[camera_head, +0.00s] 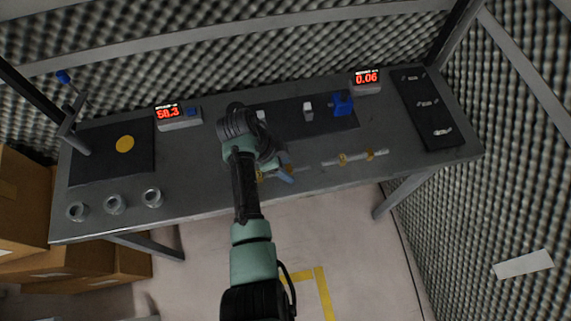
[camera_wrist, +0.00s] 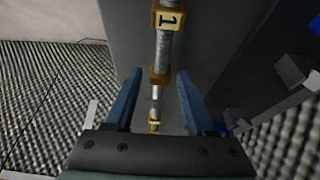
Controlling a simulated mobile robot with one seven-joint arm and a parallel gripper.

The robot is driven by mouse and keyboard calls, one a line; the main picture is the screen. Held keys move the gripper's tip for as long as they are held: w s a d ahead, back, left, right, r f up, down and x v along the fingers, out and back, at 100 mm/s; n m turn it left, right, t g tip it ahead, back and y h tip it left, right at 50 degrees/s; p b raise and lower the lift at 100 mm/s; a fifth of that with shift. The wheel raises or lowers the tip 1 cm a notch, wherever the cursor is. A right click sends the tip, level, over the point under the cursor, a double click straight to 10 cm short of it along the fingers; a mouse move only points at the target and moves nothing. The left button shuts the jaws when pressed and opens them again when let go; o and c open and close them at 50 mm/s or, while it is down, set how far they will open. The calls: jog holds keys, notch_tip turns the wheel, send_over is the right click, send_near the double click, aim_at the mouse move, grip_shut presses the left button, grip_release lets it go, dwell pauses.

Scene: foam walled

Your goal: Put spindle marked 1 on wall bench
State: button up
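The spindle marked 1 (camera_wrist: 163,48) shows in the wrist view as a grey shaft with brass-coloured blocks, the upper one bearing a black "1". It lies lengthwise over the grey bench top. My gripper (camera_wrist: 156,84) is open, its blue fingers apart on either side of the spindle's line. In the head view my gripper (camera_head: 284,175) is low over the front edge of the bench (camera_head: 210,202), and my arm hides part of the spindle there. Whether the fingers touch the spindle cannot be told. The bench stands along the foam wall.
A second spindle (camera_head: 357,157) lies right of my gripper near the front edge. A dark mat with white blocks and a blue fixture (camera_head: 342,103) is behind. Several metal rings (camera_head: 115,204) stand at left. Displays (camera_head: 178,117) and a right mat (camera_head: 425,105) flank the middle.

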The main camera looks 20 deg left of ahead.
jog(key=shift+r, duration=0.1)
jog(key=v, duration=1.2)
dwell(0.4)
